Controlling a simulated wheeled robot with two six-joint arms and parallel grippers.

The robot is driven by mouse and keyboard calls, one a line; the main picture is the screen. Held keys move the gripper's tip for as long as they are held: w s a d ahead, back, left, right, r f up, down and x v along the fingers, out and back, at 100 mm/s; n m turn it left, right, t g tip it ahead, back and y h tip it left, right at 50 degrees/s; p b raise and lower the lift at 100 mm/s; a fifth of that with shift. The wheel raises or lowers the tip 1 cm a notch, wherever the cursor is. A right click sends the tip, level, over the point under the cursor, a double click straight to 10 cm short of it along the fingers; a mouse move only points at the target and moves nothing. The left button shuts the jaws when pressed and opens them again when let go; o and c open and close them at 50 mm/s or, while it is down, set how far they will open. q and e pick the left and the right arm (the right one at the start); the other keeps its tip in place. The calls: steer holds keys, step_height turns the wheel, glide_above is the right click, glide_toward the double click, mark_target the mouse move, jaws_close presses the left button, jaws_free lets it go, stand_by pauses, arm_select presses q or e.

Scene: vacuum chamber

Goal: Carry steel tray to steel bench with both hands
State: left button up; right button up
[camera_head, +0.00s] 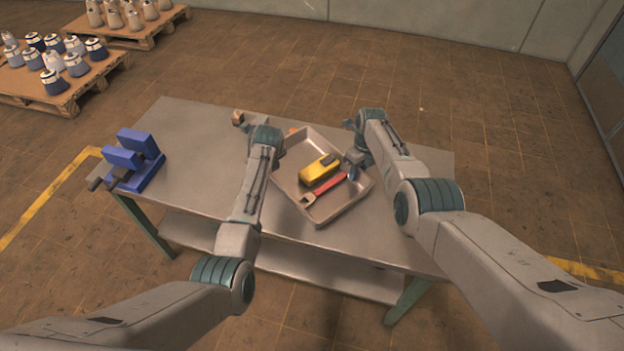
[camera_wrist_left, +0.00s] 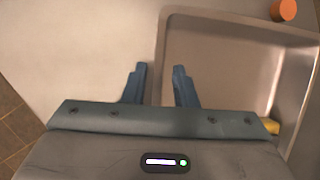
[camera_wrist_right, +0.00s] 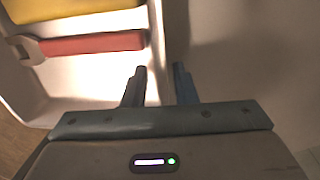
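The steel tray (camera_head: 330,209) is a shallow grey pan lying at an angle on a steel-topped table (camera_head: 200,135). It holds a yellow block-shaped thing (camera_head: 318,169) and a red wrench (camera_head: 326,189). My left gripper (camera_wrist_left: 160,72) is at the tray's left wall, its two fingers apart on either side of the rim. My right gripper (camera_wrist_right: 160,74) is at the right wall, also with fingers apart astride the rim. Gaps show beside the rim in both wrist views.
A blue vise (camera_head: 140,163) stands at the table's left end. An orange cylinder (camera_wrist_left: 284,10) is just past the tray's far edge. A small brownish thing (camera_head: 238,119) is near the table's back edge. Pallets (camera_head: 75,88) with bottles stand far left. The table's right end is clear.

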steer(key=shift+r, duration=0.1)
arm_select(q)
steer(key=v, duration=1)
steer(key=shift+r, duration=0.15)
arm_select(e)
step_height(320, 180, up, 12)
steer(key=d, duration=0.1)
steer(key=shift+w, duration=0.35)
arm_select(q)
steer(key=shift+s, duration=0.1)
